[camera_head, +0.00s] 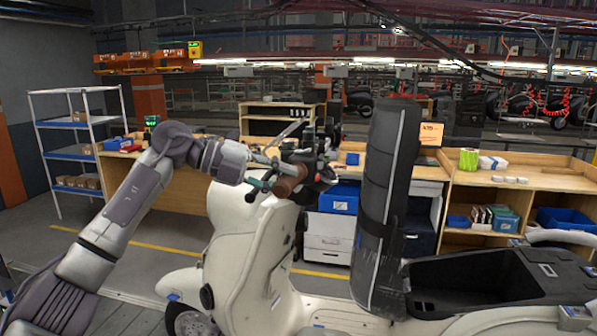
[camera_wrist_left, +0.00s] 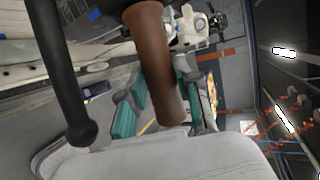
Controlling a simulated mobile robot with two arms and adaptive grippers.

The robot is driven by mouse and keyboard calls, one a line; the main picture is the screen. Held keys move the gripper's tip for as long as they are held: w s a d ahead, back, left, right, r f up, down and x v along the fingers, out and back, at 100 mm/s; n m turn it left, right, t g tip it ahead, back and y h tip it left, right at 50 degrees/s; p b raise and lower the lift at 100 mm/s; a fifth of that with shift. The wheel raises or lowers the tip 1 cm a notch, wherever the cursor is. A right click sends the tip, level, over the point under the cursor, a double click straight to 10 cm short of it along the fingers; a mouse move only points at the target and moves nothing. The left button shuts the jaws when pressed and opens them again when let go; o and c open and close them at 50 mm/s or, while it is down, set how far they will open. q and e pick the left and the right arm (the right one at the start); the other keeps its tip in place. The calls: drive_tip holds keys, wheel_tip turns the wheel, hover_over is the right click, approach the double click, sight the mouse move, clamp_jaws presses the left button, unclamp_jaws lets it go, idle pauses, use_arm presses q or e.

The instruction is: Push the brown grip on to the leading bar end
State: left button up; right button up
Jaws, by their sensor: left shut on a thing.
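The brown grip (camera_head: 285,187) is at the near handlebar end of the cream scooter (camera_head: 246,245). My left gripper (camera_head: 262,178) is shut on it, with teal fingers on either side. In the left wrist view the brown grip (camera_wrist_left: 157,65) runs down between the teal fingers (camera_wrist_left: 160,98), its free end sticking out past them. The black lever (camera_wrist_left: 62,75) with a rounded tip is beside the grip, apart from it. The bar end itself is hidden, so I cannot tell how far the grip is over it. My right gripper is not in view.
A tall dark upright part (camera_head: 385,180), like a raised seat, stands right of the handlebar, before the open black bin (camera_head: 485,285). Wooden workbenches (camera_head: 530,178) with blue boxes are behind. A shelf rack (camera_head: 75,152) stands at the left. Floor between rack and scooter is mostly clear.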

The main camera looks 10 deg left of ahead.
use_arm(q)
drive_tip(key=o, duration=1.1)
drive_tip(key=v, duration=1.2)
drive_tip(key=shift+f, duration=0.1)
